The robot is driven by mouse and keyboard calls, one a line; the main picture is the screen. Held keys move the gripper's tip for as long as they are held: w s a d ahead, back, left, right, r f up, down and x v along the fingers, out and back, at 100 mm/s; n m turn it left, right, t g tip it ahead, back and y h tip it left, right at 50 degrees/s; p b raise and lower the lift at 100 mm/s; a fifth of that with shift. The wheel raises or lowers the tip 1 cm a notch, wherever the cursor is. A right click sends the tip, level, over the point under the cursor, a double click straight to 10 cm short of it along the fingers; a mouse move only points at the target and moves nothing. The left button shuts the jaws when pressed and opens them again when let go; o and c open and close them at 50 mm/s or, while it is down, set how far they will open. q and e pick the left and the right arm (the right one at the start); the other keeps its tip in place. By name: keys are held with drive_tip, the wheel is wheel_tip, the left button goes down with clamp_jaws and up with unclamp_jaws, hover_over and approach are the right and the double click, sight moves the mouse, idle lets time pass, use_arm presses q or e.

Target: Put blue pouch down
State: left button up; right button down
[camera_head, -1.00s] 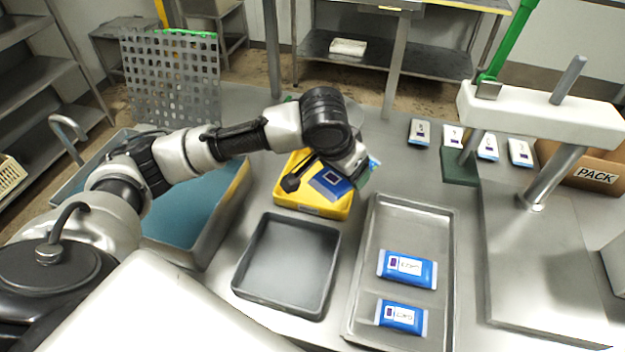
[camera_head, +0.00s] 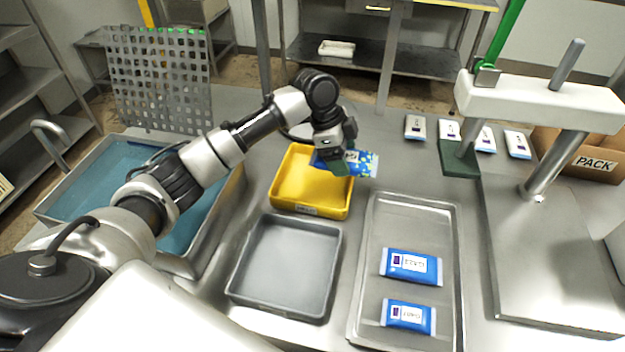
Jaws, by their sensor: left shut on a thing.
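My left gripper (camera_head: 338,158) is shut on a blue pouch (camera_head: 363,164) with yellow-green speckles and a pale label. It holds the pouch over the right rear edge of the yellow bin (camera_head: 283,187); the gripper hides part of the pouch. The yellow bin looks empty in the part that shows. Two other blue pouches with white labels, one behind (camera_head: 411,266) and one in front (camera_head: 408,315), lie flat in the long metal tray (camera_head: 371,228). My right gripper does not show.
An empty grey tray (camera_head: 285,264) stands in front of the yellow bin. A water-filled sink (camera_head: 200,225) is at left. A press-like stand (camera_head: 540,100) is at right, with several pale pouches (camera_head: 415,127) behind it. The rear of the long tray is bare.

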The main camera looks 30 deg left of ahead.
use_arm(q)
drive_tip(key=p, duration=0.1)
hover_over(316, 192)
drive_tip(key=a, duration=0.1)
wheel_tip(316, 192, down, 4)
drive_tip(key=shift+s+r, duration=0.1)
drive_tip(key=shift+s, duration=0.05)
wheel_tip(316, 192, down, 4)
drive_tip(key=shift+p, duration=0.4)
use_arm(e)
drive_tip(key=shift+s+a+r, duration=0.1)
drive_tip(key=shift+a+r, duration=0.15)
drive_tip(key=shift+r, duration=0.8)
use_arm(q)
drive_tip(key=shift+f, duration=0.2)
drive_tip(key=o, duration=0.7)
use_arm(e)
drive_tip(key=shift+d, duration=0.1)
use_arm(q)
drive_tip(key=b+v, duration=0.1)
drive_tip(key=v, duration=1.1)
drive_tip(key=shift+s+a, duration=0.1)
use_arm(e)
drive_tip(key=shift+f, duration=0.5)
